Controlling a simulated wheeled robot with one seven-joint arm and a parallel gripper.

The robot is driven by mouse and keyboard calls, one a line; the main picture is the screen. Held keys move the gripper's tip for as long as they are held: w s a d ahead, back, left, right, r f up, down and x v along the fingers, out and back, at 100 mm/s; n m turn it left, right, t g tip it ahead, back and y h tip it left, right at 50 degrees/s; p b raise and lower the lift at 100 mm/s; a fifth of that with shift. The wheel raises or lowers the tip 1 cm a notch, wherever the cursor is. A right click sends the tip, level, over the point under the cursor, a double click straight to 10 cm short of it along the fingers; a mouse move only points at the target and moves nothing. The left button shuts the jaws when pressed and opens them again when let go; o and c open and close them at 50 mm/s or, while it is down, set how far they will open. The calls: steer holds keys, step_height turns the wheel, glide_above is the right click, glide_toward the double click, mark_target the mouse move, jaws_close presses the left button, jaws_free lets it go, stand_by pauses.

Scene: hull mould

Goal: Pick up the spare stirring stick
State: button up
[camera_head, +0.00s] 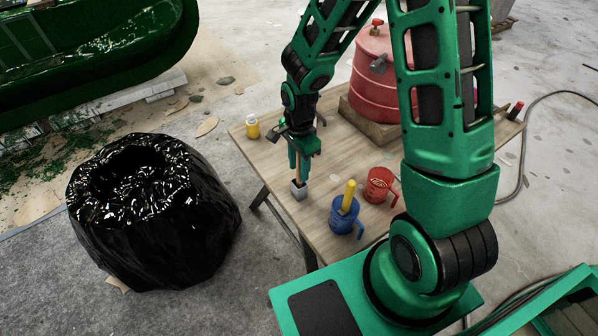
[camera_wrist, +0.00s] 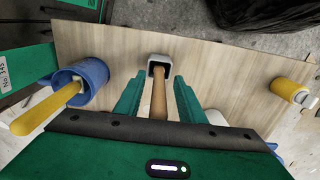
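A wooden stick (camera_wrist: 158,100) stands upright in a small grey block-like holder (camera_head: 299,191) near the table's front edge. The holder's pale rim and dark inside show in the wrist view (camera_wrist: 152,70). My gripper (camera_head: 299,163) is above the holder and points down, with its two fingers (camera_wrist: 157,82) on either side of the stick. The fingers are open, with a gap between each and the stick. A second stick-like thing with a thick yellow handle (camera_head: 348,196) leans in a blue mug (camera_head: 343,218) to the right.
The wooden table (camera_head: 333,158) also bears a red mug (camera_head: 379,186), a yellow-and-white bottle (camera_head: 252,127) at the far left corner and a red drum (camera_head: 375,80) at the back. A black bag (camera_head: 150,215) stands on the floor to the left.

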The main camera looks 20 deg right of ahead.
steer(key=shift+f, duration=0.1)
jaws_close()
